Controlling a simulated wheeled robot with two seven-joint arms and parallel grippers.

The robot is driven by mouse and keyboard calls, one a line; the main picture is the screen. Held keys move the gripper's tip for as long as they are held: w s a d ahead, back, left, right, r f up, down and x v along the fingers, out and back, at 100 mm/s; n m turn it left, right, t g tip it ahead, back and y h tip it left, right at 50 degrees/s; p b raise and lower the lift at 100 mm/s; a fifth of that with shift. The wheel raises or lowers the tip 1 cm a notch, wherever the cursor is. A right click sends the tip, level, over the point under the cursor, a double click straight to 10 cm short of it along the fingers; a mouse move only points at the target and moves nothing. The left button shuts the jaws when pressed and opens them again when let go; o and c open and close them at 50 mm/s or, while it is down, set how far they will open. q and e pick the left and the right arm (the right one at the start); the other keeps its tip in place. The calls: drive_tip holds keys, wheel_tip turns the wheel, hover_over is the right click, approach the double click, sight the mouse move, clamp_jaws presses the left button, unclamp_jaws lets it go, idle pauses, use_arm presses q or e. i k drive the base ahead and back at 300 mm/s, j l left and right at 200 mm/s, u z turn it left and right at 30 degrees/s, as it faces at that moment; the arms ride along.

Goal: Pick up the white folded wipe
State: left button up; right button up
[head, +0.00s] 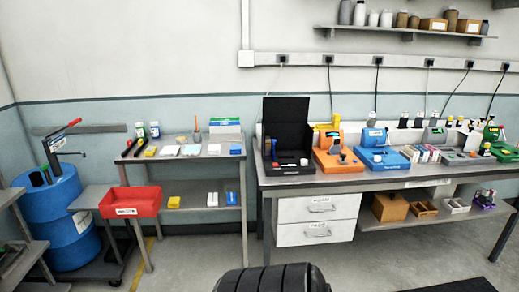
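Several flat pale items lie side by side on the top of the small metal table (226,154) at centre left. One white flat piece (169,151) lies left of a second white flat piece (190,150). A third pale piece (213,149) lies further right. They are too small for me to tell which one is the folded wipe. Neither of my grippers shows in the head view.
A red bin (130,201) juts out at the small table's front left. A blue drum (68,230) stands left of it. A long workbench (400,179) with an open black case (286,125) and coloured devices stands right. Open floor lies in front of the small table.

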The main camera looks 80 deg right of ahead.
sight(212, 150)
drive_tip(key=z, duration=2.4)
